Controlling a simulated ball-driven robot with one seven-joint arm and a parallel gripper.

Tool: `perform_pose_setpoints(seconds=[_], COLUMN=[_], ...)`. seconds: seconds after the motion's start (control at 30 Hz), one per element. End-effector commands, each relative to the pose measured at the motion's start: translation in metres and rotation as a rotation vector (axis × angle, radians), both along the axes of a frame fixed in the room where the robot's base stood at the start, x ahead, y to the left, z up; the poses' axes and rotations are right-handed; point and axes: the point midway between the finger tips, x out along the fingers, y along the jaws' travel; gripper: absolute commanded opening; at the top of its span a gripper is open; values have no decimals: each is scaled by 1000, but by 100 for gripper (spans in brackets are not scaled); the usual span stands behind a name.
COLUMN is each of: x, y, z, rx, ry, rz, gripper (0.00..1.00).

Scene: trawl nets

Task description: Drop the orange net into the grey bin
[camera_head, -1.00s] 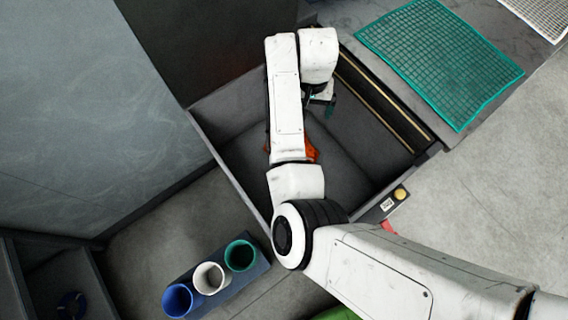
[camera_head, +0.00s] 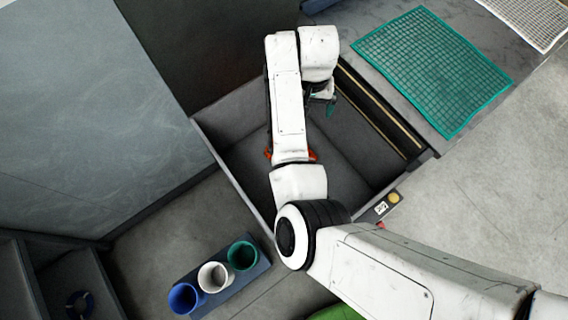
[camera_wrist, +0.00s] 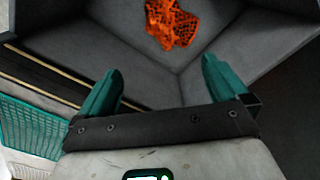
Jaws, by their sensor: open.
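The orange net (camera_wrist: 172,22) lies crumpled on the floor of the grey bin (camera_wrist: 232,58), clear of my fingers in the wrist view. In the head view my arm hides most of the net, and only small orange bits (camera_head: 313,156) show at the arm's sides. The grey bin (camera_head: 345,150) is a deep open box below my arm. My gripper (camera_wrist: 162,68) is open and empty, with its two teal fingers wide apart. In the head view my gripper (camera_head: 328,98) is partly hidden by the wrist, over the bin's far right part.
A teal net (camera_head: 432,70) lies flat on the grey surface right of the bin, with a white net (camera_head: 530,18) beyond it. Blue, white and green cups (camera_head: 214,277) stand in a holder at lower left. A grey panel (camera_head: 85,120) rises at left.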

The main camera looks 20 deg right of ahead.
Motion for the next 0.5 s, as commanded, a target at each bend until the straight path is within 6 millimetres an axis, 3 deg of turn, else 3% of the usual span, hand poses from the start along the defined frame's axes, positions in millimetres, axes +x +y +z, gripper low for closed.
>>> perform_pose_setpoints(seconds=[0.3,0.5], x=[0,1], y=[0,0], z=[2,28], rx=[0,0], ry=[-1,-4], rz=[0,-1], gripper=[100,100])
